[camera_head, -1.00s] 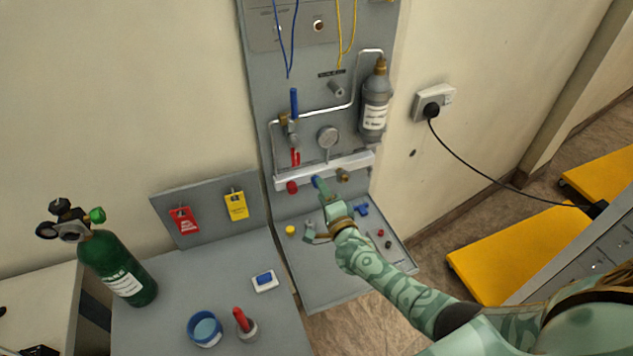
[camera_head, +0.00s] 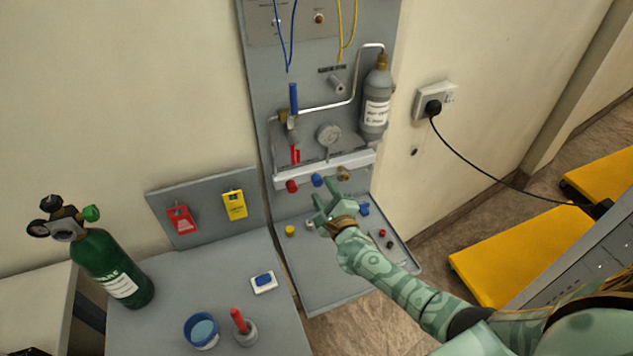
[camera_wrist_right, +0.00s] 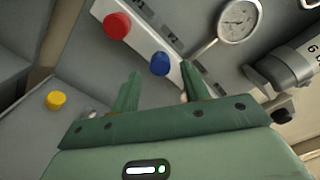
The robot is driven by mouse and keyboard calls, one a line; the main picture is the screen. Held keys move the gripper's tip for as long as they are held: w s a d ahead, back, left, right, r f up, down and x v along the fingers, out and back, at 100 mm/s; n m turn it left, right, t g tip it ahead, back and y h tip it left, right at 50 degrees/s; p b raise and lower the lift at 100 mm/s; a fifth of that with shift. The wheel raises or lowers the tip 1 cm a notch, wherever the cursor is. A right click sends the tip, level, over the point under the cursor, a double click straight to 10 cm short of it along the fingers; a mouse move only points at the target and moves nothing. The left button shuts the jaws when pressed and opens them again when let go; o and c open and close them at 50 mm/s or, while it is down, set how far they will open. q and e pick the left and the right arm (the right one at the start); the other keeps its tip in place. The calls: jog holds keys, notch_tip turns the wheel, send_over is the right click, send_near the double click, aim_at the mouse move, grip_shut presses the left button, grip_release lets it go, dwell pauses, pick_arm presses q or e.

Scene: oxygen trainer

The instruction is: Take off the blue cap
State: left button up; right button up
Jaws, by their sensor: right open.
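The blue cap (camera_head: 317,180) sits on the white manifold bar (camera_head: 350,163) on the grey panel, between a red cap (camera_head: 292,186) and a brass fitting (camera_head: 343,173). In the right wrist view the blue cap (camera_wrist_right: 160,64) is ahead of the fingers, near the gap between them. My right gripper (camera_head: 331,198) is open and empty, just below and in front of the blue cap, apart from it. Its two fingers also show in the right wrist view (camera_wrist_right: 158,92). My left gripper is not in view.
A gauge (camera_head: 328,135) and a grey bottle (camera_head: 376,105) are above the bar. The shelf below holds a yellow cap (camera_head: 290,230) and small parts. A green cylinder (camera_head: 112,268), a blue cup (camera_head: 202,331) and a red-handled item (camera_head: 240,325) stand at left.

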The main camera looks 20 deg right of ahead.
jog(key=m+b, duration=0.1)
jog(key=m, duration=0.2)
jog(key=shift+f, duration=0.15)
jog(key=shift+m, duration=0.4)
jog(key=shift+m+b, duration=0.3)
jog(key=shift+m, duration=0.3)
